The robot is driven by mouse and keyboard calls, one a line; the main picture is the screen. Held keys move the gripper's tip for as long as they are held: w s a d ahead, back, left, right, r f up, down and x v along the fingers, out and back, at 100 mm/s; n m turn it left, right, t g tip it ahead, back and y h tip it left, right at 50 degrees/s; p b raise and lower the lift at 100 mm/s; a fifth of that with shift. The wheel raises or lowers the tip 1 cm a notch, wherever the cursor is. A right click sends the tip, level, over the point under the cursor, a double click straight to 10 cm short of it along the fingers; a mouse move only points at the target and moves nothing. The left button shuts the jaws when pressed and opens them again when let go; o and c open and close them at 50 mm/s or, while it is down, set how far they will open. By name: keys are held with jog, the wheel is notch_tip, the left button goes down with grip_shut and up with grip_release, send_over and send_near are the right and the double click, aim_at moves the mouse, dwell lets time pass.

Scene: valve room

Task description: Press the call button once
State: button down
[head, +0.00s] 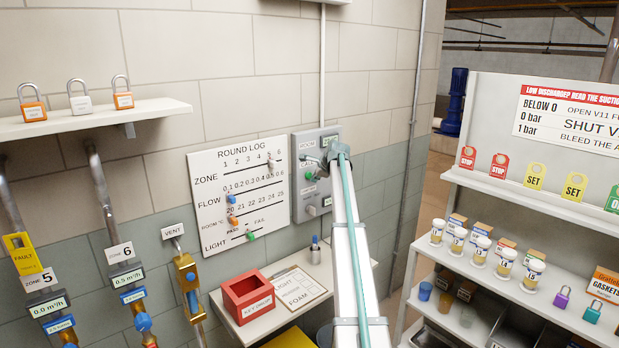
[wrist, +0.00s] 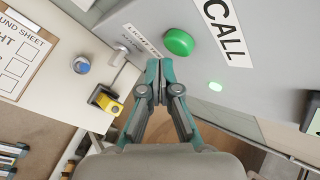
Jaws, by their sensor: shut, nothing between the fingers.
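The call button is a round green button (wrist: 179,42) beside a white CALL label (wrist: 226,28) on the grey panel (wrist: 270,60) in the wrist view. A small green light (wrist: 215,86) glows on the panel. My gripper (wrist: 160,66) is shut and empty; its fingertips are just below and left of the button in that view, and appear apart from it. In the head view my gripper (head: 332,152) is in front of the wall panel (head: 301,146) and hides part of it. A green spot (head: 308,176) shows there left of my arm.
A ledge below the panel holds a red box (head: 248,296), a clipboard (head: 298,287) and a small blue-topped item (head: 314,250). A white log board (head: 240,195) is left of the panel. A stocked shelf unit (head: 530,200) stands at the right.

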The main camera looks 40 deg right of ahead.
jog(key=s, duration=0.5)
jog(key=shift+d, duration=0.2)
dwell(0.4)
dwell(0.6)
